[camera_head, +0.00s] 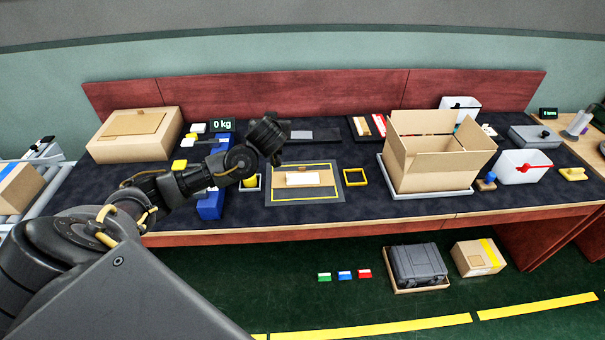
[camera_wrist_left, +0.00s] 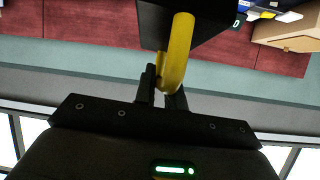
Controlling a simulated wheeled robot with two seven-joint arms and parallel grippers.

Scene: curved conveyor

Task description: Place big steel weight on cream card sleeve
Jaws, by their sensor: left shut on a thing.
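My left gripper (camera_head: 276,158) is raised over the back middle of the table. In the left wrist view, its fingers (camera_wrist_left: 162,98) are shut on a curved yellow handle (camera_wrist_left: 181,50). The handle joins a dark block (camera_wrist_left: 205,18), which fits a weight; its steel is not clear, and the head view hardly shows it. A cream and tan card piece (camera_head: 302,178), which looks like the card sleeve, lies flat on a yellow-outlined grey mat (camera_head: 328,196), in front of and to the right of the gripper. My right gripper is not in view.
A yellow item (camera_head: 250,183) in a small frame stands left of the mat, and a yellow square frame (camera_head: 355,177) lies right of it. A blue holder (camera_head: 212,206) is under my arm. An open carton (camera_head: 430,165) stands right; a closed box (camera_head: 130,146) stands left.

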